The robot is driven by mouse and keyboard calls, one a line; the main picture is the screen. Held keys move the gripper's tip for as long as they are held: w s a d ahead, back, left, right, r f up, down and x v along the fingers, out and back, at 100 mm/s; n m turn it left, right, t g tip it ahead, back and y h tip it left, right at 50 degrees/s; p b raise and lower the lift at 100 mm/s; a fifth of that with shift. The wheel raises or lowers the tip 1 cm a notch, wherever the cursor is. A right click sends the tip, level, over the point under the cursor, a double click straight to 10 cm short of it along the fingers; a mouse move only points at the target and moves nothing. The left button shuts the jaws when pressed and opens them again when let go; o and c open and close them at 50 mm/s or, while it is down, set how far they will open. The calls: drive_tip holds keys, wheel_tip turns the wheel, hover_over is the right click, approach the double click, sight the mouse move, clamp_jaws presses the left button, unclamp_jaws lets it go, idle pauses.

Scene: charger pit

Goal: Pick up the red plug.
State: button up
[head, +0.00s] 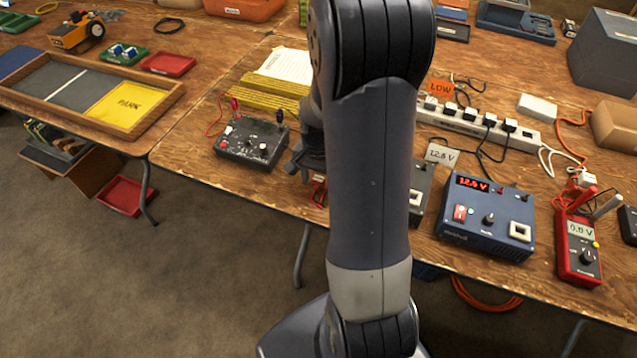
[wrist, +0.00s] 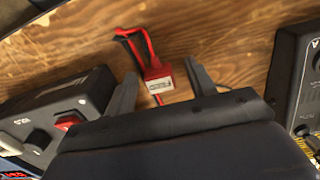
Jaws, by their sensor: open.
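In the wrist view a red plug (wrist: 158,85) with a pale label and thick red and black leads lies on the wooden table. My gripper (wrist: 160,72) is open, with one finger on each side of the plug in the picture. The fingers look apart from the plug, and I cannot tell how high they are above the table. In the head view my arm hides most of this spot; a small red part (head: 318,188), likely the plug, shows left of the arm, below my dark gripper (head: 303,160).
A grey box (wrist: 62,115) with a knob and red switch stands close left of the gripper in the wrist view. A black box (head: 252,142) with a red lead stands left of my arm. A blue power supply (head: 487,222) and red meter (head: 578,245) stand right.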

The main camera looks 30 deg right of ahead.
drive_tip(key=c, duration=1.1)
drive_tip(key=shift+r, duration=0.15)
